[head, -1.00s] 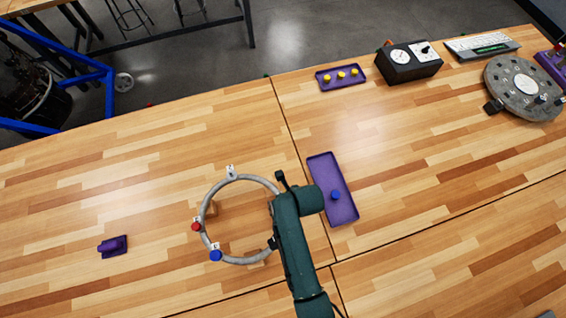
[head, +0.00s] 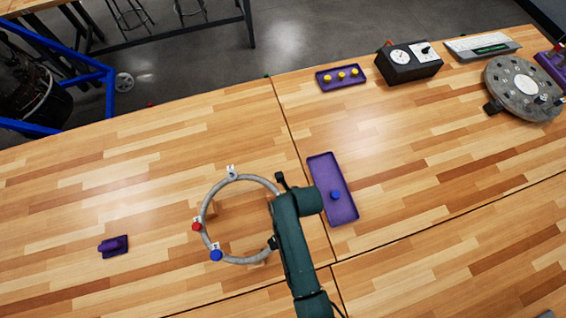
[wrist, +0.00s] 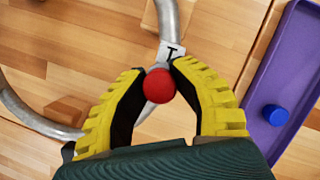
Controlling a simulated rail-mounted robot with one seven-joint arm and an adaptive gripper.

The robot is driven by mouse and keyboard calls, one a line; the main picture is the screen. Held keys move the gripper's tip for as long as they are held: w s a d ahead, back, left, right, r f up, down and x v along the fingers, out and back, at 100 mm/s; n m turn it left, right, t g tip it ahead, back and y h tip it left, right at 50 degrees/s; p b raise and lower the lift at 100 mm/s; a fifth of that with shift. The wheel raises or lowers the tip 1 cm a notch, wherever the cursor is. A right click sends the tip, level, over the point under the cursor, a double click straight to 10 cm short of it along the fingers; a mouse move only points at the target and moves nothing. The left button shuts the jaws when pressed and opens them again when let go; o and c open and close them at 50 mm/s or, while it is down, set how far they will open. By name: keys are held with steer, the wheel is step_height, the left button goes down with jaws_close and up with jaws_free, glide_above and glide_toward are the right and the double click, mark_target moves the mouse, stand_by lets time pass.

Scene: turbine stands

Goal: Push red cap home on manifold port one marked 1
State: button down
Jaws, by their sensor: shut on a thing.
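The manifold is a grey ring (head: 240,178) on the table in the head view, and its pipe (wrist: 169,20) shows at the top of the wrist view. In the wrist view my gripper (wrist: 159,78) is shut on a red cap (wrist: 160,87), held between the yellow-backed fingers. The cap lies right at the pipe, next to a white tag (wrist: 172,51) with a dark mark that looks like a 1. Whether the cap is fully seated cannot be told. My arm hides the gripper and this cap in the head view.
The ring also carries another red cap (head: 196,227) and a blue cap (head: 215,255) on its left side. A purple tray (head: 347,207) with a blue cap (head: 335,195) lies right of my arm. A purple tray with yellow caps (head: 341,76) stands farther back.

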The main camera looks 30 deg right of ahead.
steer(key=c, duration=1)
jaws_free()
steer(key=shift+s+f, duration=0.25)
steer(key=shift+f, duration=0.05)
steer(key=o, duration=0.4)
steer(key=shift+w+r, duration=0.1)
steer(key=shift+r, duration=0.05)
steer(key=p+v, duration=0.2)
steer(key=v, duration=0.1)
steer(key=shift+w+p, duration=0.1)
steer(key=shift+p, duration=0.25)
steer(key=shift+v, duration=2.1)
